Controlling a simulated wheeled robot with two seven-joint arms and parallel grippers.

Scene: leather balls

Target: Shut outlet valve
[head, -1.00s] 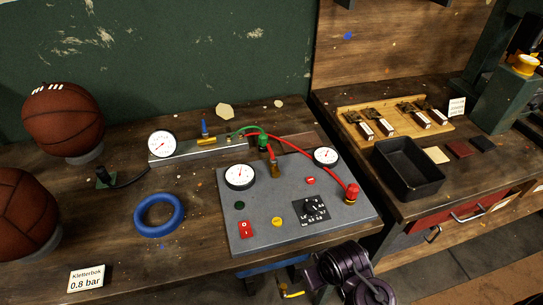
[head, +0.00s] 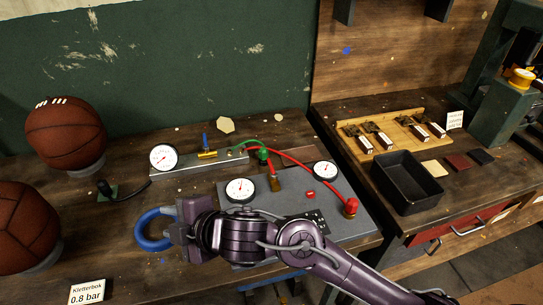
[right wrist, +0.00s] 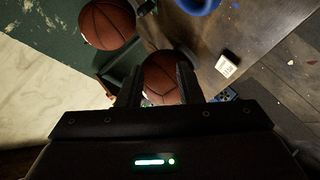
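A small brass valve (head: 207,154) with an upright blue lever (head: 205,140) sits on the grey metal manifold bar (head: 180,165). No label tells which one is the outlet valve. My right gripper (head: 172,224) reaches left across the panel, in front of the bar and over the blue ring's right side. In the right wrist view its two fingers (right wrist: 159,85) are apart with nothing held between them. My left gripper is not in view.
A blue ring (head: 148,242) is partly covered by my gripper. Two basketballs (head: 64,132) rest on stands at left. A pressure gauge (head: 163,157), green and red hoses, a card (head: 86,293) and a black tray (head: 408,185) are around.

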